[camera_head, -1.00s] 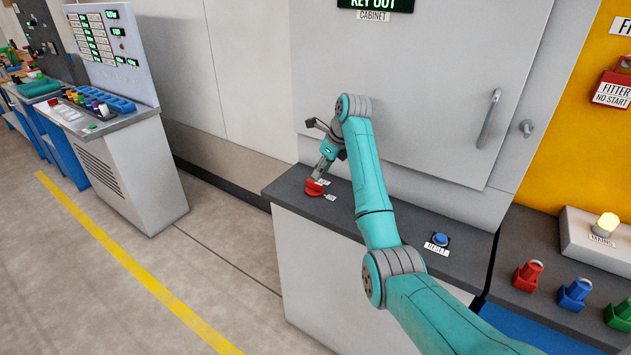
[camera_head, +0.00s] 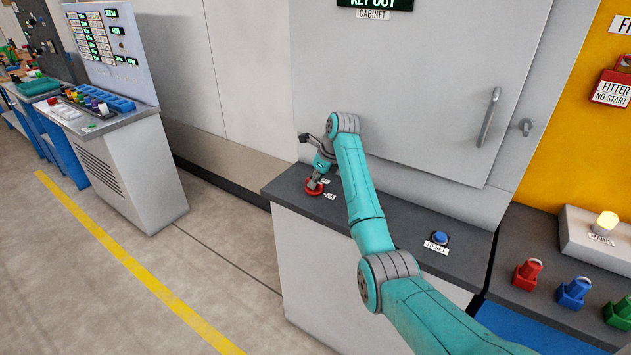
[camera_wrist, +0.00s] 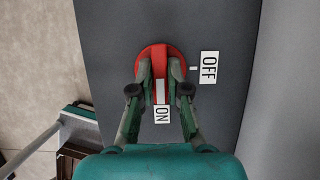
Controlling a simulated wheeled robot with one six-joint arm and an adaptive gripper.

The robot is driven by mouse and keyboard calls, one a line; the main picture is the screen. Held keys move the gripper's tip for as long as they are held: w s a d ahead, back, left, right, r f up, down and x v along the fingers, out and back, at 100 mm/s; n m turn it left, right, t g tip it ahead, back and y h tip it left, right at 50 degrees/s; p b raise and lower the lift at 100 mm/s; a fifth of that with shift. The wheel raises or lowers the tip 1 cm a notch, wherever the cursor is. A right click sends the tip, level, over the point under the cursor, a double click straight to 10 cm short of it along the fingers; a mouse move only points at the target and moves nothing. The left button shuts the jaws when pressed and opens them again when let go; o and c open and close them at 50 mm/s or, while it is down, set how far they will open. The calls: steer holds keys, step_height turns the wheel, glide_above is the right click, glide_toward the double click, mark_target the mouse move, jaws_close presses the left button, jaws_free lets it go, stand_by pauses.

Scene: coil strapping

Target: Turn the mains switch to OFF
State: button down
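The mains switch is a round red knob with a raised bar (camera_wrist: 160,82) on the dark counter top. In the wrist view its white mark points at the ON label (camera_wrist: 162,114); the OFF label (camera_wrist: 209,67) is to the right of the knob. My gripper (camera_wrist: 160,70) is down at the knob with one finger on each side of the bar, and both fingers look pressed against it. In the head view my gripper (camera_head: 314,184) stands over the red switch (camera_head: 313,191) and hides part of it.
A blue RESET button (camera_head: 440,238) is on the same counter (camera_head: 400,222), to the right. A grey cabinet door with a handle (camera_head: 489,117) rises behind. A lit MAINS lamp (camera_head: 606,222) stands at the far right. The counter between switch and RESET is clear.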

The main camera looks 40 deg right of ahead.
steer(key=shift+n, duration=0.3)
steer(key=n+y, duration=0.1)
steer(key=n, duration=0.1)
steer(key=shift+d+n+g, duration=0.1)
steer(key=shift+n+g, duration=0.3)
steer(key=shift+w+n+g+y, duration=0.1)
steer(key=shift+n+g+y, duration=0.45)
steer(key=shift+n, duration=1.45)
steer(key=c, duration=1.1)
jaws_free()
steer(key=shift+c, duration=0.2)
step_height(320, 180, up, 10)
